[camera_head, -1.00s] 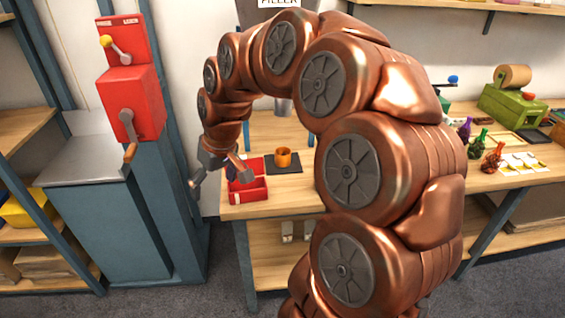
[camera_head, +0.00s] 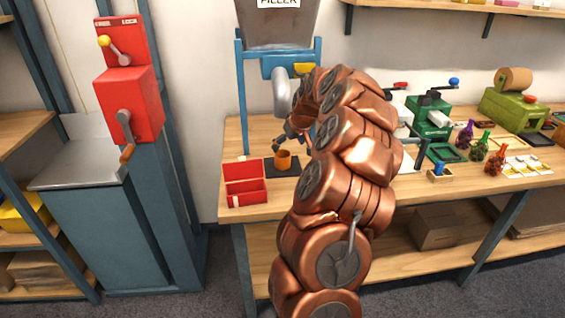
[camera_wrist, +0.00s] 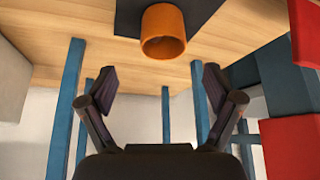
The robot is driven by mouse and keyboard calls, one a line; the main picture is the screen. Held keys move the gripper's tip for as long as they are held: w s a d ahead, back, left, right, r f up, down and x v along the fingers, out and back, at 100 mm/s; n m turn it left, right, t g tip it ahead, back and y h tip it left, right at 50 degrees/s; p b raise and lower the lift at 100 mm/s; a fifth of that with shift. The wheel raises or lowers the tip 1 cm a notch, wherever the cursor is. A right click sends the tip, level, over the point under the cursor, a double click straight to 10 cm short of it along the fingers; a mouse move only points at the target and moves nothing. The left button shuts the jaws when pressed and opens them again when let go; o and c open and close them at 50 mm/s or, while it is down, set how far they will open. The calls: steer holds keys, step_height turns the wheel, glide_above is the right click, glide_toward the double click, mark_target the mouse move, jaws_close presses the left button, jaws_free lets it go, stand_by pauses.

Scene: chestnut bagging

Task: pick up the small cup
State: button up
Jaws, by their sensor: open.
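The small cup (camera_head: 283,160) is orange and stands on a dark mat (camera_head: 284,171) on the wooden workbench, just right of a red box. In the wrist view the same cup (camera_wrist: 163,30) is at the top centre, upside down in the picture, on the dark mat (camera_wrist: 207,14). My gripper (camera_head: 284,141) is behind the cup in the head view, partly hidden by my own arm. In the wrist view my gripper (camera_wrist: 152,88) is open and empty. Its two fingers are spread apart, and the cup lies beyond the fingertips, not between them.
A red two-part box (camera_head: 245,199) stands left of the cup. The filler hopper (camera_head: 278,22) on its blue stand rises behind. A green machine (camera_head: 430,122) and several small bottles stand on the right. A red crank machine (camera_head: 128,92) is at the left.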

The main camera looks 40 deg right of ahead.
mark_target(282, 154)
steer(key=shift+a+p+x, duration=0.15)
steer(key=shift+p+x, duration=0.25)
steer(key=shift+x, duration=1.35)
steer(key=shift+a+p+x, duration=0.15)
steer(key=shift+p+x, duration=0.25)
steer(key=shift+x, duration=1.3)
jaws_close()
